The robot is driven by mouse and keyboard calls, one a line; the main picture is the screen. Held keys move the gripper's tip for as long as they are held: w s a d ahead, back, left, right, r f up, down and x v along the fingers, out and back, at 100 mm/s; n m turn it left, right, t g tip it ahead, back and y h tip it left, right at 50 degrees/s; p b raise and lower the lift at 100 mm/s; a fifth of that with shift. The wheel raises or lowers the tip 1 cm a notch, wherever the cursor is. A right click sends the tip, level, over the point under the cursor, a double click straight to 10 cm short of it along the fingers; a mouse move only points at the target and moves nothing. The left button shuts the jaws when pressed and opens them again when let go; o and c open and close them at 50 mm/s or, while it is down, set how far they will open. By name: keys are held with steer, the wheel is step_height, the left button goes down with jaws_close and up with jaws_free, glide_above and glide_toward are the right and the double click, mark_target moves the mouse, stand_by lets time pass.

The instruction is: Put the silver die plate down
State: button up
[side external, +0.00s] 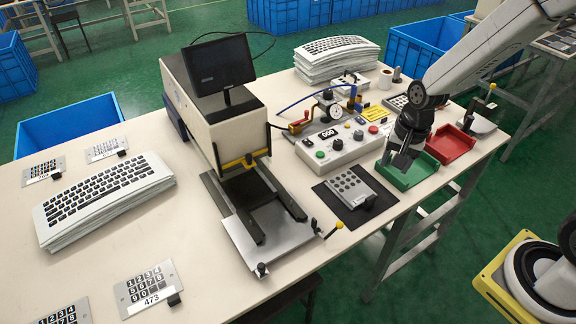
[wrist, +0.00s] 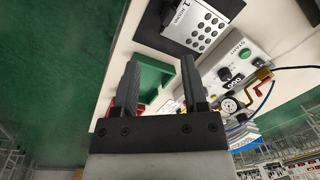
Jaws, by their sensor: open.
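The silver die plate (side external: 352,186), with rows of dark round holes, lies flat on a black mat (side external: 372,213) near the front edge of the table. A small black block sits at its near right end. In the wrist view the plate (wrist: 202,24) is at the top, beyond the fingertips. My gripper (wrist: 160,63) is open with nothing between its fingers.
The green tray (side external: 420,178) and a red tray (side external: 449,146) stand to the right. A control box (side external: 342,146) with buttons and a gauge stands behind the mat. The press (side external: 228,120) with its slide rails is to the left.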

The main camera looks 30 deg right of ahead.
steer(key=s+a+r+n+t, duration=0.1)
steer(key=s+a+r+n, duration=0.1)
steer(key=s+n, duration=0.4)
steer(key=r+n, duration=0.1)
steer(key=n, duration=0.3)
steer(key=shift+r+n+t+h, duration=0.15)
steer(key=shift+n+t+h, duration=0.15)
steer(key=shift+n, duration=0.1)
